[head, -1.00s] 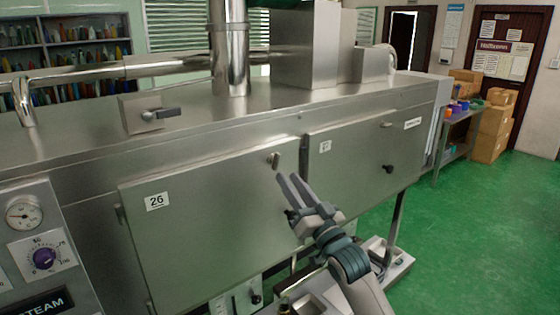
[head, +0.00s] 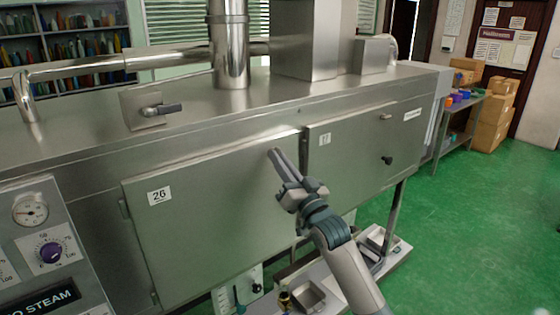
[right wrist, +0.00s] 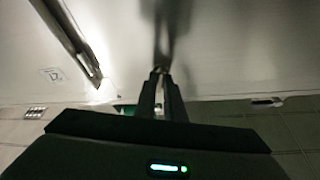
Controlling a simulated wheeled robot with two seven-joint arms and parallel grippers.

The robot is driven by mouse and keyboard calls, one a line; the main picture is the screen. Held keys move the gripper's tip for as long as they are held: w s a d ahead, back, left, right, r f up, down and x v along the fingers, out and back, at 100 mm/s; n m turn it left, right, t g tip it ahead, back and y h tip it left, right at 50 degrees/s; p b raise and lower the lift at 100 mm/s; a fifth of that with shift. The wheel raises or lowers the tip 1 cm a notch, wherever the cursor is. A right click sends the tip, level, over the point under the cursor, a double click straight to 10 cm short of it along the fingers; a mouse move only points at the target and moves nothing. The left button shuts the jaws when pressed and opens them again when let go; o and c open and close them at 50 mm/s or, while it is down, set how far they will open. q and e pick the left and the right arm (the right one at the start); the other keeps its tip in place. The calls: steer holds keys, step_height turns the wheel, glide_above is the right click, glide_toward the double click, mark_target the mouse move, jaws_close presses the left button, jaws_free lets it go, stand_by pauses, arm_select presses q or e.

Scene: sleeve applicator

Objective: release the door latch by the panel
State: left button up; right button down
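The steel door panel (head: 215,220) labelled 26 hangs on the front of the steel machine and looks closed. Its latch, near the panel's upper right corner, is hidden behind my right fingertips in the head view. My right gripper (head: 275,155) is at that corner, its fingers close together. In the right wrist view, the right gripper (right wrist: 160,80) has its tips drawn in around a small light part, which looks like the latch. The contact itself is too small to see clearly. My left gripper is not in view.
A second door (head: 350,150) with a dark knob (head: 387,160) adjoins on the right. A lever handle (head: 160,110) sits on the machine's top left. Below are a small tray (head: 303,296) and fittings.

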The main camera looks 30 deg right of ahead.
steer(key=shift+d+n+y+b, duration=0.15)
steer(key=shift+n+y+b, duration=1.05)
steer(key=shift+n, duration=1.4)
steer(key=c, duration=1.8)
jaws_free()
steer(key=shift+c, duration=0.2)
